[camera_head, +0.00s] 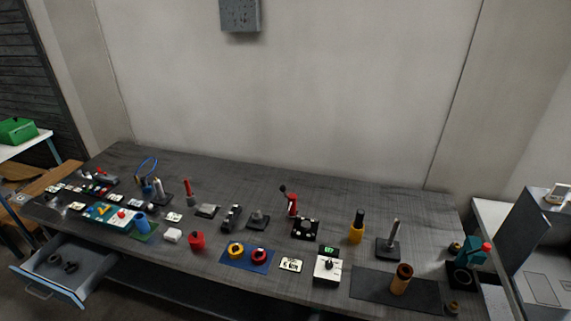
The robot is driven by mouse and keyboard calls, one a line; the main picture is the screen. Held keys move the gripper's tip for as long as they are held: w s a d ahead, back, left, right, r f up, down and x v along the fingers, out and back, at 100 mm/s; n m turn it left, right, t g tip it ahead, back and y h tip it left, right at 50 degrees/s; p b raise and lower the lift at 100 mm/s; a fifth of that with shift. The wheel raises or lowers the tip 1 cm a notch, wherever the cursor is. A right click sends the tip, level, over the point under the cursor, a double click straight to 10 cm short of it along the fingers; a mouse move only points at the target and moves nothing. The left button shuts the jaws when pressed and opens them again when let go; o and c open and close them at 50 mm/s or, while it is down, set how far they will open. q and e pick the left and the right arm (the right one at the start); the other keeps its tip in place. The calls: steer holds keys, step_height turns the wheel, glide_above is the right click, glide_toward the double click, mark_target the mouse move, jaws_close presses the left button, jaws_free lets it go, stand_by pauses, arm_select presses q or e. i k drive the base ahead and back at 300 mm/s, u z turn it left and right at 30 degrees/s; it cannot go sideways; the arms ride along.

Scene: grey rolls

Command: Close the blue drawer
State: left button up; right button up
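The blue drawer (87,297) is at the lower left in the head view, under the left end of the grey table. It stands pulled out, with its pale blue front edge and a handle (40,292) facing the lower left. Two dark ring-shaped pieces (62,263) lie inside it. Neither my left nor my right gripper shows in the head view.
The long grey table (330,220) carries many small tools and parts, including a blue cup (142,222) and a red can (197,240) near the front edge. A white table with a green bin (17,131) stands at the far left. A grey panel (535,250) stands at the right.

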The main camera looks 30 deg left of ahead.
mark_target(94, 262)
steer(key=u, duration=3.1)
steer(key=i, duration=1.55)
steer(key=z, duration=0.65)
